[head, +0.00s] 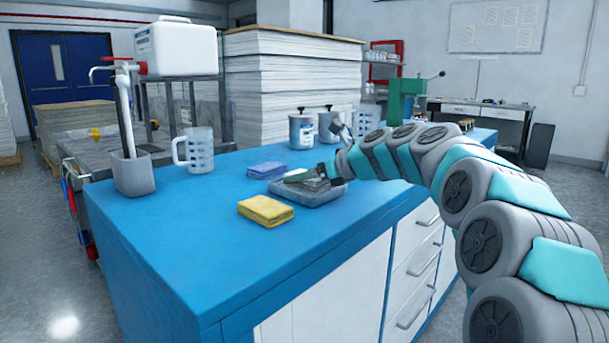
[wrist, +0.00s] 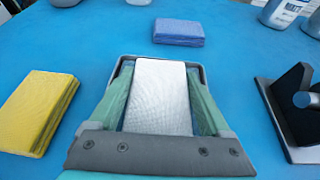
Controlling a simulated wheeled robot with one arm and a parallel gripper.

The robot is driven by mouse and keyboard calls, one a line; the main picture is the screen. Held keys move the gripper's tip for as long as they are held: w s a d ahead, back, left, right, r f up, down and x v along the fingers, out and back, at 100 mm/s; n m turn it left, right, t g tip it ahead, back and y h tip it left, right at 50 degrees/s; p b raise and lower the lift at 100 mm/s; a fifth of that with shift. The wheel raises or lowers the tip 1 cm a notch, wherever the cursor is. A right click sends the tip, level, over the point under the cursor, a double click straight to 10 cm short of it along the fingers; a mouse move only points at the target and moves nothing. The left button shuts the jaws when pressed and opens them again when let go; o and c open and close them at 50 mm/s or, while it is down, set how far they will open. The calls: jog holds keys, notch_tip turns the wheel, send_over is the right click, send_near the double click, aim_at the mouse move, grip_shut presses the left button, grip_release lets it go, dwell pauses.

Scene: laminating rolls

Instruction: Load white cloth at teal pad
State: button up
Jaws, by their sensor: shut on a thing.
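A folded white cloth (wrist: 160,95) lies between the green fingers of my gripper (wrist: 161,75) in the wrist view. The gripper is shut on it. In the head view, my gripper (head: 305,178) is low over a shallow grey tray (head: 312,198) on the blue counter. The tray's rim shows around the far end of the cloth in the wrist view (wrist: 122,68). I cannot tell whether the cloth touches the tray floor. I cannot make out a teal pad in either view.
On the blue counter (head: 190,225), a yellow cloth stack (head: 265,210) lies in front of the tray and a blue one (head: 267,170) behind it. A dark tool (wrist: 290,105) stands right of the tray. A jug (head: 199,150) and a grey holder (head: 133,173) stand left. The near-left counter is clear.

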jog(key=shift+r+p, duration=1.35)
jog(key=shift+p, duration=0.2)
jog(key=shift+r, duration=2.15)
